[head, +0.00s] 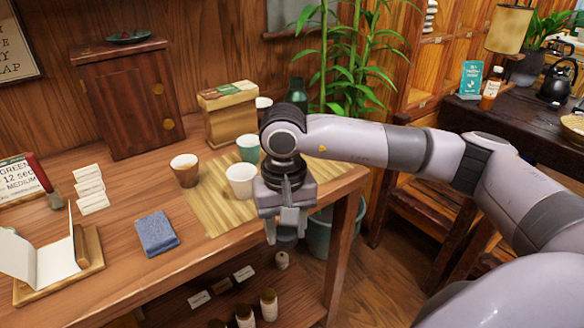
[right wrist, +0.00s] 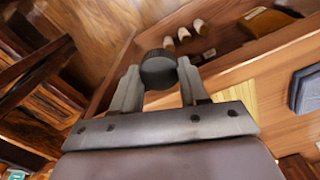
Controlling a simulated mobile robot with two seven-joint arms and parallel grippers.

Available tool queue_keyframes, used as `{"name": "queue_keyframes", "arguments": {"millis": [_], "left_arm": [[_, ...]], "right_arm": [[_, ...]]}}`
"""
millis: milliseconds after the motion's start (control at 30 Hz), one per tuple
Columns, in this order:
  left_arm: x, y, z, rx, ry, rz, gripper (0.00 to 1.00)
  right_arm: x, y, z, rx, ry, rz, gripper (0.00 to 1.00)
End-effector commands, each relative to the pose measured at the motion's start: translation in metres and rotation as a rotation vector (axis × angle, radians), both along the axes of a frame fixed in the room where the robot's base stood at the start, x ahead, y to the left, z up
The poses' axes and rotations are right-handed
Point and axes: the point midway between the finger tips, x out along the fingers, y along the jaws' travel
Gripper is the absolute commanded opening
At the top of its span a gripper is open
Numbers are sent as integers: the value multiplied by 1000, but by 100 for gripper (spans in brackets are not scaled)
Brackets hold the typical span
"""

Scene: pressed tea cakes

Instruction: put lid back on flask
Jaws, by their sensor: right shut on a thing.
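My right gripper (head: 287,222) points down near the table's right edge and is shut on a small dark grey round lid (head: 286,238). In the right wrist view the lid (right wrist: 158,68) sits between the two fingertips of my right gripper (right wrist: 158,80). A dark green flask (head: 297,94) stands upright at the back right of the table, behind my right wrist, which hides its lower part. The lid is apart from the flask, in front of it and lower in the picture. My left gripper is not in view.
A white cup (head: 240,181), a green cup (head: 248,148) and a brown cup (head: 184,171) stand around the bamboo mat (head: 215,205). A box (head: 228,112) is left of the flask, a tall plant (head: 352,60) behind it. A blue cloth (head: 156,233) lies at front left.

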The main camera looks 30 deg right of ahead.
Motion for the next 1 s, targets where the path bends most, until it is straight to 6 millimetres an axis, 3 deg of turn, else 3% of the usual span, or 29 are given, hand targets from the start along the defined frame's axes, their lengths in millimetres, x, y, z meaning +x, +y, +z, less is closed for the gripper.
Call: {"name": "queue_keyframes", "arguments": {"millis": [200,567,700,733,1000], "left_arm": [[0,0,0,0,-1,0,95],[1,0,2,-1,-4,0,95],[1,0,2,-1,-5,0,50],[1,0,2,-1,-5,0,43],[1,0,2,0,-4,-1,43]], "right_arm": [[-7,6,-10,1,0,234,16],[-8,7,-11,0,0,278,16],[-8,7,-11,0,0,277,16],[-8,7,-11,0,0,277,16],[-8,6,-11,0,-1,276,16]]}}
